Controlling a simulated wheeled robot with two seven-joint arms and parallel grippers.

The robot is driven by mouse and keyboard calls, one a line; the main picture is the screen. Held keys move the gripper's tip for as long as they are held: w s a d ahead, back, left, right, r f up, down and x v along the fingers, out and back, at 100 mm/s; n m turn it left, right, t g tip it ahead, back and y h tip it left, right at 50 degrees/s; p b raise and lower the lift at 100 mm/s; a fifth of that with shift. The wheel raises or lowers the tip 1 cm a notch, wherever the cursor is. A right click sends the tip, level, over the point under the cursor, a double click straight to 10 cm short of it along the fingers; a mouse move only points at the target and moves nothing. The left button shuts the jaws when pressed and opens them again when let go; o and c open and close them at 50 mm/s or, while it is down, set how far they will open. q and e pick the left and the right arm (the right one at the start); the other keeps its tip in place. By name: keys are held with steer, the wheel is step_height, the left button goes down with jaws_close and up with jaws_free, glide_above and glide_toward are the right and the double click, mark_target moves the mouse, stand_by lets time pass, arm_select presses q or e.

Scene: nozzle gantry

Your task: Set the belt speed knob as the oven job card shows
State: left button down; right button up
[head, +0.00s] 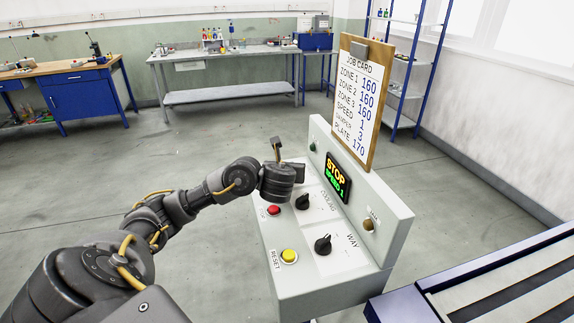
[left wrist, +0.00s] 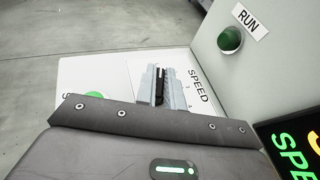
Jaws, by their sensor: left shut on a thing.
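The job card (head: 357,92) on its clipboard stands on top of the control panel and lists zones 1 to 3 at 160, speed 1, damper 3 and plate 170. The panel display (head: 338,178) reads STOP and SPEED 1. My left gripper (left wrist: 163,87) is shut on the black speed knob (left wrist: 160,84), beside the SPEED label (left wrist: 199,85). Most of the knob is hidden between the fingers, and its pointer cannot be made out. In the head view the gripper body covers the knob. My right gripper is not in view.
The cooling knob (head: 303,201), WAY knob (head: 323,244), red button (head: 273,210) and yellow RESET button (head: 289,256) sit close by on the panel. A green button (left wrist: 97,96) and green RUN lamp (left wrist: 230,40) flank the gripper. A conveyor (head: 440,280) stands at right.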

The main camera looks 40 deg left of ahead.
arm_select(q)
steer(key=shift+n+y, duration=0.3)
stand_by(0.4)
steer(key=c, duration=1.5)
jaws_free()
steer(key=shift+a, duration=0.1)
steer(key=shift+g, duration=0.3)
steer(key=p+v, duration=0.3)
steer(key=v, duration=0.7)
steer(key=shift+p, duration=0.35)
steer(key=shift+s+d+r, duration=0.1)
steer(key=shift+s+d, duration=0.15)
steer(key=shift+s, duration=0.1)
